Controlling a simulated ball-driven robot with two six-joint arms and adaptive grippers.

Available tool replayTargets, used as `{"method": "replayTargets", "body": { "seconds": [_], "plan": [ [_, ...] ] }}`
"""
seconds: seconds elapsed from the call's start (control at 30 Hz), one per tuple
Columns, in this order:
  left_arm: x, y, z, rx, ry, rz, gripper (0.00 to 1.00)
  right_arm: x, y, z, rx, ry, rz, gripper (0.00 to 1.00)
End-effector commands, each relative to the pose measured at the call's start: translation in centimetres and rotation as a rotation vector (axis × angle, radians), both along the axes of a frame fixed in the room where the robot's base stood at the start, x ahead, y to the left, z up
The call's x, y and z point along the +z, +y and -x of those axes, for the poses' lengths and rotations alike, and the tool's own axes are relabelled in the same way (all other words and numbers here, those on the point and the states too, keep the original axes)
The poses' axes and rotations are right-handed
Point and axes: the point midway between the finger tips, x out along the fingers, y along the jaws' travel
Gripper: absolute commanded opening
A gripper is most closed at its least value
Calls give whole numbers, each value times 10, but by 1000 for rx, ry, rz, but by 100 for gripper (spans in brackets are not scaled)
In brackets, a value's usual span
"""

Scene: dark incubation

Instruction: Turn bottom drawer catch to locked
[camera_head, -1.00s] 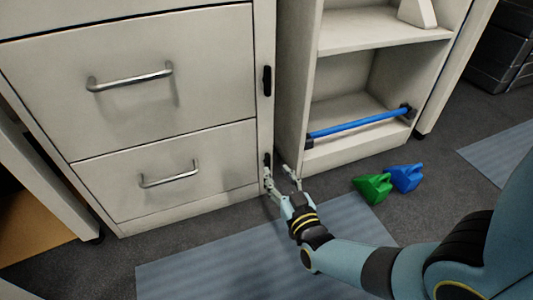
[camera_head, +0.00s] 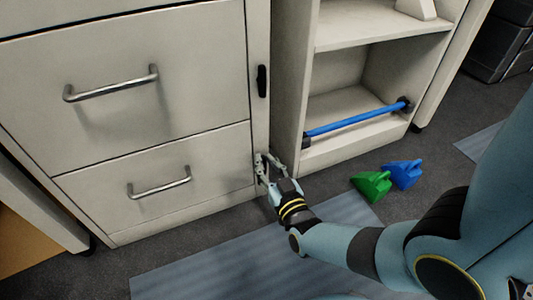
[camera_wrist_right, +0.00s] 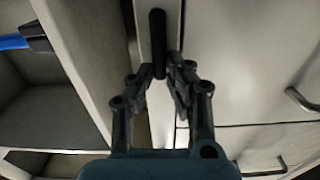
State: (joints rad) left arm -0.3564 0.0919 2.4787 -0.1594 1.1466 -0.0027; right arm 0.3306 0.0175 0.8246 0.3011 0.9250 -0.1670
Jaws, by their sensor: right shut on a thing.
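The bottom drawer catch (camera_wrist_right: 158,42) is a slim black lever on the pale strip at the side of the drawer cabinet. In the right wrist view it stands nearly upright, in line with the strip, with one end between my fingertips. My right gripper (camera_wrist_right: 160,78) is shut on it; in the head view the gripper (camera_head: 266,167) is beside the bottom drawer (camera_head: 95,200) and its fingers mostly hide this catch. The upper drawer catch (camera_head: 262,81) is black and upright on the same strip. My left gripper is not in view.
A pale open shelf (camera_head: 370,35) with a blue bar (camera_head: 350,122) stands right of the cabinet. A green object (camera_head: 371,185) and a blue object (camera_head: 403,173) lie on the floor. A blue-grey mat (camera_head: 200,275) lies in front. Both drawers look shut.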

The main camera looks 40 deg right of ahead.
Motion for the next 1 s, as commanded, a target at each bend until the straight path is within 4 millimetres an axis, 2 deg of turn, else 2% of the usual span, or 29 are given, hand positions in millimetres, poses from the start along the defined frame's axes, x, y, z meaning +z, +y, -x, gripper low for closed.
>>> {"method": "replayTargets", "body": {
  "seconds": [0.27,0.47,1.0],
  "plan": [
    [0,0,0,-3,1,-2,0,0,-1,0,0,-7,-25,0],
    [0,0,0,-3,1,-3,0,0,-4,1,0,-30,-114,0],
    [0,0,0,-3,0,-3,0,-4,-15,3,0,-143,-585,0]
  ]
}}
